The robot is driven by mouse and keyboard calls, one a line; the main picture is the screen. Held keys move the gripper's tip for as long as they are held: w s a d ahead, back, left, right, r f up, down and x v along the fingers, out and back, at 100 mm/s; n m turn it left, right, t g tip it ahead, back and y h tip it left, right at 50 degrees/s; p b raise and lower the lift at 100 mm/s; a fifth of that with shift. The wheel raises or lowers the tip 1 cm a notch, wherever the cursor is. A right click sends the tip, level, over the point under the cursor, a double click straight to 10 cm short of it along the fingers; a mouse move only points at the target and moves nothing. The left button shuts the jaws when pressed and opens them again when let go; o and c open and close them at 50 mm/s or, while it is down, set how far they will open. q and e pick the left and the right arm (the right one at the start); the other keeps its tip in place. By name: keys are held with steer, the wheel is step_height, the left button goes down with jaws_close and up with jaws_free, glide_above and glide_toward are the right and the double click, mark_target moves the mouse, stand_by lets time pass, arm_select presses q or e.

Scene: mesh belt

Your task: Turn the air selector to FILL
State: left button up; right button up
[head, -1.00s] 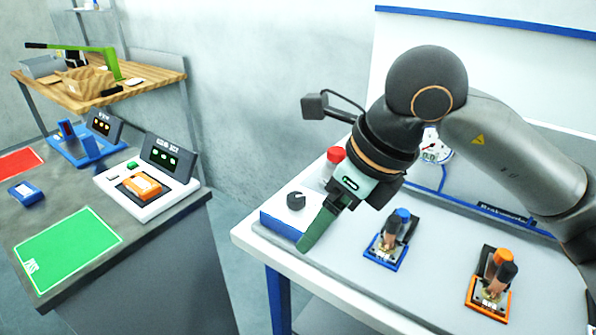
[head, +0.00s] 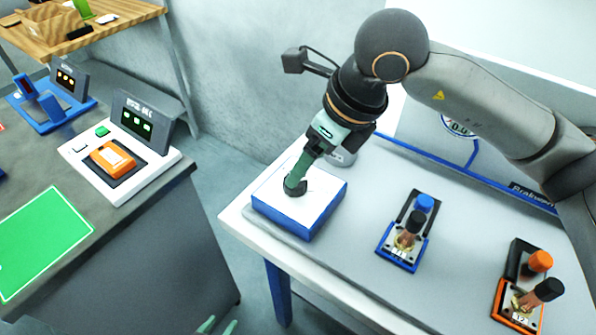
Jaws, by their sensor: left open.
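The air selector is a blue box with a white top (head: 322,197) at the bench's left end. Its dark round knob (head: 299,190) is partly hidden by my right gripper (head: 295,182), whose arm comes in from the right. The green fingers point down at the knob and overlap it. They are seen nearly edge-on, so I cannot tell whether they are shut on it. The FILL mark and the knob's pointer direction cannot be read.
A blue-framed valve unit (head: 388,254) and an orange-framed one (head: 505,313) stand right of the selector. A gauge (head: 458,127) is partly behind my right arm. A dark table (head: 150,262) with a white device (head: 115,190) is at left, across a floor gap.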

steer(key=x, duration=0.6)
steer(key=shift+f, duration=0.1)
steer(key=shift+c, duration=0.2)
jaws_close()
stand_by(0.4)
